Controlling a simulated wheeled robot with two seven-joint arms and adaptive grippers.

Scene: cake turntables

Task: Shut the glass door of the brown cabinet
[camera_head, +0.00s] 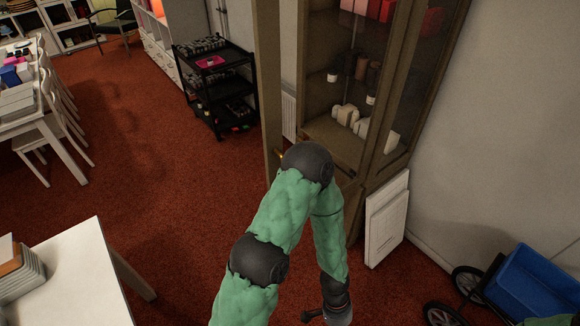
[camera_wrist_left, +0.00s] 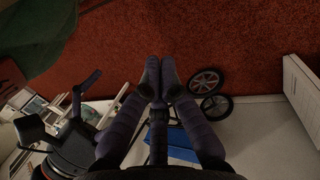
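The brown cabinet (camera_head: 386,92) stands against the right wall in the head view. Its glass door (camera_head: 268,85) is open on the left side and shows nearly edge-on as a tall brown post. A small brass-coloured handle (camera_head: 281,156) shows on it just above my elbow. My green left arm crosses in front of the door's lower part and bends down. My left gripper (camera_head: 325,314) is at the bottom edge, in front of the cabinet and apart from the door. In the left wrist view, its fingertips (camera_wrist_left: 160,75) meet, with nothing visible between them. My right gripper is not seen.
White panels (camera_head: 386,222) lean by the cabinet's base. A blue cart (camera_head: 540,288) with black wheels stands at the bottom right. A white table (camera_head: 70,280) is at the lower left and a black trolley (camera_head: 215,88) at the back. Red carpet is clear left of the arm.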

